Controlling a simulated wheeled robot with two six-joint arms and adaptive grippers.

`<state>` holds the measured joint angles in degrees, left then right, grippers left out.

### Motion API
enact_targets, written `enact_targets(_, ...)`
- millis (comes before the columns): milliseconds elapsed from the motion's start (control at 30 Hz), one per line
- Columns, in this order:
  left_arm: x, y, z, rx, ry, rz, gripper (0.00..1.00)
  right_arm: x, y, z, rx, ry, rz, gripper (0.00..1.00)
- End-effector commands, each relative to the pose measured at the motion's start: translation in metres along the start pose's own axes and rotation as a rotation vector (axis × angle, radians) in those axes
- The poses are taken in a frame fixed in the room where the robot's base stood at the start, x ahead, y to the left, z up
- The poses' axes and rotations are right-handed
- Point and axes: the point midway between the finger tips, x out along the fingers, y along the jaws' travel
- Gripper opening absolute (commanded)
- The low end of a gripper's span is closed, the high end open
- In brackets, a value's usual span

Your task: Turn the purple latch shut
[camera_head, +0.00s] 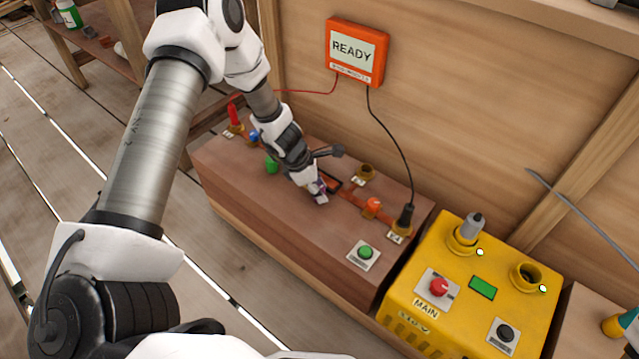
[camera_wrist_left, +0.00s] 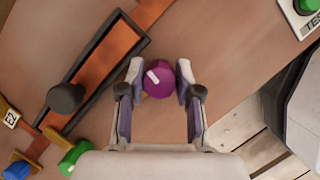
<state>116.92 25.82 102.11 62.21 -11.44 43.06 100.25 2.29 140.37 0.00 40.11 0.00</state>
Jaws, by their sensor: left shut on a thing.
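The purple latch (camera_wrist_left: 160,78) is a round purple knob with a white mark, seen in the left wrist view between my left gripper's fingers. My left gripper (camera_wrist_left: 160,82) is shut on it, one finger on each side. In the head view my left gripper (camera_head: 318,196) reaches down onto the brown bench block, and only a little of the purple latch (camera_head: 320,185) shows there. Beside the latch is a dark-framed slot with an orange floor (camera_wrist_left: 105,65) and a dark round knob (camera_wrist_left: 65,97) at it. My right gripper is not in view.
An orange READY box (camera_head: 357,52) hangs on the wall, with a black cable to a plug (camera_head: 404,218). A green button (camera_head: 365,252), an orange knob (camera_head: 372,206) and a brass socket (camera_head: 366,171) are on the block. A yellow MAIN box (camera_head: 455,320) stands to the right.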

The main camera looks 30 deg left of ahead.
Motion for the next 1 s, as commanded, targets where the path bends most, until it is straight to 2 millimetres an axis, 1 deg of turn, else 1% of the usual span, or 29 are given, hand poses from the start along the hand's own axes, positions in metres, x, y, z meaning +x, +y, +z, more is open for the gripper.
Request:
enact_targets(33,-0.006,-0.001,0.000,0.028,0.006,-0.015,0.00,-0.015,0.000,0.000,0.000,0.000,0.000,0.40)
enact_targets(100,-0.006,-0.001,0.000,0.077,0.005,-0.036,0.00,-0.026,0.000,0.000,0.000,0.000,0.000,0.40)
enact_targets(300,-0.005,-0.001,-0.001,0.247,0.001,-0.106,0.00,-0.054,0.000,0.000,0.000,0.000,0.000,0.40)
enact_targets(400,-0.004,-0.001,-0.001,0.335,-0.003,-0.143,0.00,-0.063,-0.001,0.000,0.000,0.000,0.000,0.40)
enact_targets(667,-0.001,-0.001,-0.002,0.563,-0.010,-0.238,0.00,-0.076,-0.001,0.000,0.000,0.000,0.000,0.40)
enact_targets(1000,0.002,-0.001,-0.004,0.861,-0.018,-0.361,0.00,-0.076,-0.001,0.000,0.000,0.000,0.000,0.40)
